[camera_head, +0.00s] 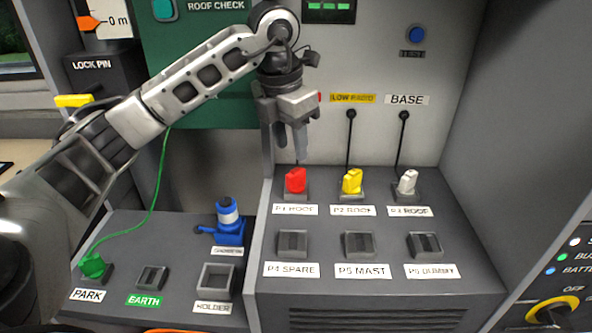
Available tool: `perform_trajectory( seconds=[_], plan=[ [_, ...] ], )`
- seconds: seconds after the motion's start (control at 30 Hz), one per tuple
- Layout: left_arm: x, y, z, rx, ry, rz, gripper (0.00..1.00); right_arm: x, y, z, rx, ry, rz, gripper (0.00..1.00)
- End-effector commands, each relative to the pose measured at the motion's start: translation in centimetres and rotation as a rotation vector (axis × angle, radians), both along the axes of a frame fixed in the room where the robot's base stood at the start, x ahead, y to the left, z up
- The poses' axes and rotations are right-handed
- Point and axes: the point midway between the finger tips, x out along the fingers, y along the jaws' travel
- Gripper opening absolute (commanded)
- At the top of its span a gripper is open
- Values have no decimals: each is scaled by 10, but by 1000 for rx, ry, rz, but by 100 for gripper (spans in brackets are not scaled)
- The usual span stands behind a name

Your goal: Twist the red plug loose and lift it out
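The red plug (295,181) sits upright in the socket labelled P1 ROOF, at the left of the back row on the grey console (380,285). My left gripper (302,158) hangs just above the red plug, its fingers pointing down. My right gripper is not in view.
A yellow plug (352,182) and a white plug (406,183) stand to the right, with black cables behind. Several empty sockets line the front row. On the lower left shelf are a green plug (92,265), a blue device (229,222) and an open holder (215,281).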

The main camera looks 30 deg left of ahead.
Motion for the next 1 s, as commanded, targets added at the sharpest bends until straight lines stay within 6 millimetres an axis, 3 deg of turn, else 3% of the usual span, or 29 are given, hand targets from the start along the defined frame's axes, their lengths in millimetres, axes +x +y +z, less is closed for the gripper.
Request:
perform_trajectory(
  seconds=[0.2,0.4,0.83,0.87,1.0],
  plan=[
    [6,-2,-43,0,4,0,40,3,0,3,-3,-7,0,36],
    [10,-3,-68,-1,2,0,40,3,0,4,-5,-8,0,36],
    [11,-3,-79,-1,0,-1,40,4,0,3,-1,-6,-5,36],
    [11,-3,-79,-1,0,-1,37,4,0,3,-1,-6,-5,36],
    [11,-4,-78,-1,0,-1,0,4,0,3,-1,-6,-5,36]
  ],
)
